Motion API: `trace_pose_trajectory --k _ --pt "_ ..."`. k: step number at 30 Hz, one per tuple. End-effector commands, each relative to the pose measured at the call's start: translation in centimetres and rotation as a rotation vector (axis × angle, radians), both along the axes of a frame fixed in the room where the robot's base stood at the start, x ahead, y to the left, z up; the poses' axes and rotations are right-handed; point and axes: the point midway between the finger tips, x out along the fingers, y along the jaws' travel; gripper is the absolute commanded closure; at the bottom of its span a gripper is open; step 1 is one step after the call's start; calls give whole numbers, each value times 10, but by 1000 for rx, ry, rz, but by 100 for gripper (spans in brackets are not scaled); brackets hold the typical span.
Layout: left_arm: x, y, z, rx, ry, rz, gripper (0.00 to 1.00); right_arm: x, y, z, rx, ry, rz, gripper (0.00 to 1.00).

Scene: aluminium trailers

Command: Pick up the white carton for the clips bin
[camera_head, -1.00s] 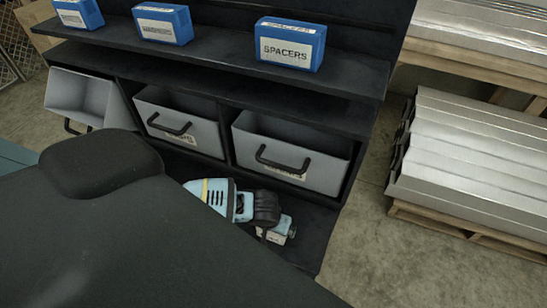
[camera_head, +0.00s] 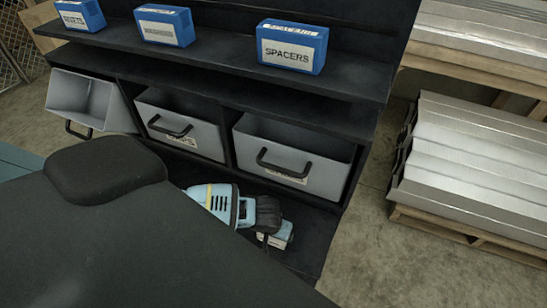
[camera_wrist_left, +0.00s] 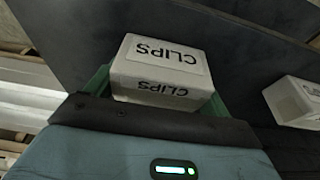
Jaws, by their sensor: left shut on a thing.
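The white carton (camera_wrist_left: 160,68) with black CLIPS lettering sits between the green fingers of my left gripper (camera_wrist_left: 155,95) in the left wrist view. The gripper is shut on it. In the head view my light blue left gripper (camera_head: 262,228) is low in front of the shelf unit, its dark part covering much of a small white carton (camera_head: 275,238) at the fingers. The grey middle bin (camera_head: 205,132) and right bin (camera_head: 325,172) have labels partly hidden by their handles, so I cannot tell which is for clips. My right gripper is not in view.
A grey bin (camera_head: 105,105) tilts out at the left. Blue boxes, one marked SPACERS (camera_head: 290,48), stand on the shelf above. Another white carton (camera_wrist_left: 297,98) is at the right in the wrist view. Metal profiles (camera_head: 475,150) lie on a pallet at the right.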

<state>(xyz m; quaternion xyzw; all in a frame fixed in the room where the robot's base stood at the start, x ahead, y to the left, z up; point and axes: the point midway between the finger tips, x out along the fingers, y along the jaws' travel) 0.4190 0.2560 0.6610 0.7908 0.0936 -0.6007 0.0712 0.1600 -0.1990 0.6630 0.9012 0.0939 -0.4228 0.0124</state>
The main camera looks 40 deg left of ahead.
Motion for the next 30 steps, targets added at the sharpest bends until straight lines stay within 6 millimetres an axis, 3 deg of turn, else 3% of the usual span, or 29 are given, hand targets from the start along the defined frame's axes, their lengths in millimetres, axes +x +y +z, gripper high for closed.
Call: trace_pose_trajectory --k 5,12,24,30 --pt "1 0 7 -1 -2 -1 43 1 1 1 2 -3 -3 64" --pt "1 0 37 -2 -5 -1 43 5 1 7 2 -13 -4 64" --pt "-95 0 44 0 4 -2 43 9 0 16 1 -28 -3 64" --pt "-134 -1 47 -1 3 0 43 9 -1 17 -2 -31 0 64"
